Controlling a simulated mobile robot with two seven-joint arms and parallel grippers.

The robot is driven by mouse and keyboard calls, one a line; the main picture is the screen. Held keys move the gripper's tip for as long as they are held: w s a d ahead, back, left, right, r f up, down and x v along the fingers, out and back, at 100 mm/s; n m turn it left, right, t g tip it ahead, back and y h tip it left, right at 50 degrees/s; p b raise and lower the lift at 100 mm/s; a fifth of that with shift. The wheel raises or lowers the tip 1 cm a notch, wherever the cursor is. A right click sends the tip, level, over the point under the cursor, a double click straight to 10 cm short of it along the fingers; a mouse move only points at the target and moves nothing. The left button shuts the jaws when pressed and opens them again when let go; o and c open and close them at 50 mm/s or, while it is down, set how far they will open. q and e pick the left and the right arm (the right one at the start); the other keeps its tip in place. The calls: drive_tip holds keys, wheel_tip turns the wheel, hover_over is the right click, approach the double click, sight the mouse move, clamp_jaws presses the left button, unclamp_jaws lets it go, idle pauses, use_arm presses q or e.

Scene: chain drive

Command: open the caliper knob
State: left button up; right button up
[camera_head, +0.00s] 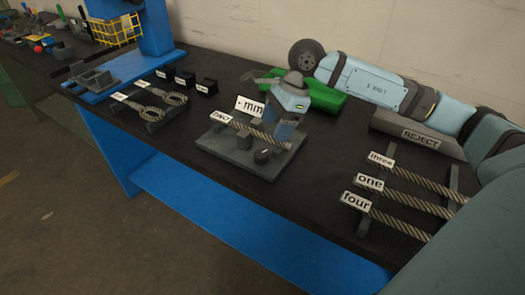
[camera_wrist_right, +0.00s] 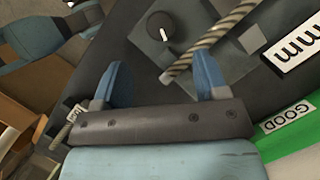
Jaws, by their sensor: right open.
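The caliper fixture is a grey plate (camera_head: 228,157) on the dark bench, in the middle of the head view. Its knob (camera_head: 262,156) is a dark round dial with a white mark, and it shows in the wrist view (camera_wrist_right: 160,29) near the top. A twisted rope labelled two (camera_head: 243,127) lies across the fixture, beside the knob. It also shows in the wrist view (camera_wrist_right: 190,57). My left gripper is not in view.
A green GOOD tray (camera_head: 325,107) and a grey REJECT tray (camera_head: 418,135) lie behind and right. Several labelled ropes (camera_head: 400,212) rest on a rack at right. Loop-ended ropes (camera_head: 150,110) lie at left.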

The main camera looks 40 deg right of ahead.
sight(262, 153)
drive_tip(key=x, duration=0.7)
drive_tip(key=shift+a+f, duration=0.2)
drive_tip(key=shift+f, duration=0.15)
drive_tip(key=shift+w+a+f, duration=0.1)
drive_tip(key=shift+a+f, duration=0.1)
drive_tip(key=shift+f, duration=0.25)
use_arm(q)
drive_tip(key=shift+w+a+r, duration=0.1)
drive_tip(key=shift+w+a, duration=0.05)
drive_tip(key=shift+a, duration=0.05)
